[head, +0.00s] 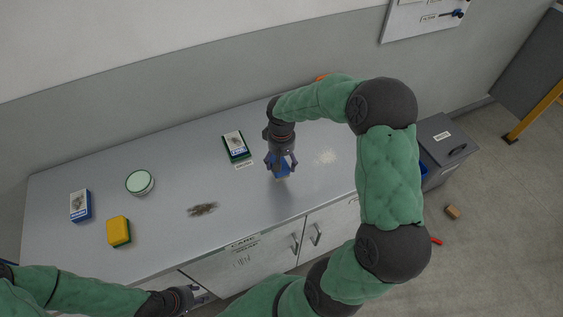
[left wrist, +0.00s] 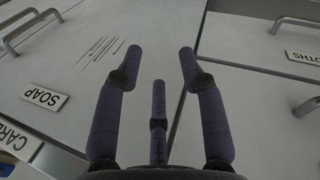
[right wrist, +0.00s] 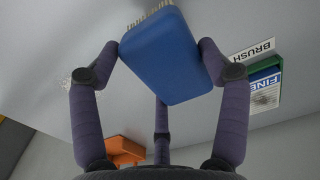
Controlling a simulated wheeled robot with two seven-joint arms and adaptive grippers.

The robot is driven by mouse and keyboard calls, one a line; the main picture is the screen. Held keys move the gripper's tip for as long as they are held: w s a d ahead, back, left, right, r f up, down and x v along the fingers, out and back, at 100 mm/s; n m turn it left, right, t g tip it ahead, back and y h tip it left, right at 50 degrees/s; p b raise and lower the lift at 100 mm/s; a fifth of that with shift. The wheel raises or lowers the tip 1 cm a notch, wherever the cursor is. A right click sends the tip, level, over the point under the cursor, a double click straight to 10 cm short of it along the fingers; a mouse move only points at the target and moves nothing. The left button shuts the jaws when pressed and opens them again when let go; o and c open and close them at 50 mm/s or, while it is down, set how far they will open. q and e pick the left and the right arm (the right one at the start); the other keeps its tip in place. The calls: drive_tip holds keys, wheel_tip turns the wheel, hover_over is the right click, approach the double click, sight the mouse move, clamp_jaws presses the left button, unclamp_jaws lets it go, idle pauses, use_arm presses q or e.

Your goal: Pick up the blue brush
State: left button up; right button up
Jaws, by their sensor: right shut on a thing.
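The blue brush (right wrist: 162,62) is a blue block with pale bristles, held between the fingers of my right gripper (right wrist: 160,60) in the right wrist view. In the head view the blue brush (head: 281,167) shows under the right gripper (head: 281,165), over the grey counter, right of the middle; I cannot tell whether it touches the surface. My left gripper (left wrist: 160,60) is open and empty in front of the cabinet doors. In the head view the left gripper (head: 187,297) is low, at the counter's front edge.
The counter (head: 160,245) also bears a yellow-green sponge (head: 118,231), a blue box (head: 80,205), a round green-rimmed dish (head: 139,182) and a green-blue box (head: 236,146). A dark smear (head: 202,209) and pale crumbs (head: 325,157) lie on it. A grey bin (head: 446,140) stands right.

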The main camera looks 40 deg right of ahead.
sight(281, 161)
drive_tip(key=r, duration=0.1)
drive_tip(key=s+a+r, duration=0.1)
drive_tip(key=r, duration=0.1)
drive_tip(key=s+a+r, duration=0.1)
drive_tip(key=shift+s+a+r+p, duration=0.1)
drive_tip(key=shift+s+r+p, duration=0.1)
drive_tip(key=shift+s+p, duration=0.1)
drive_tip(key=s+a+r, duration=0.4)
drive_tip(key=s+a, duration=0.2)
drive_tip(key=s, duration=0.1)
drive_tip(key=shift+r+p, duration=0.15)
drive_tip(key=shift+p, duration=0.3)
drive_tip(key=shift+s+a, duration=0.1)
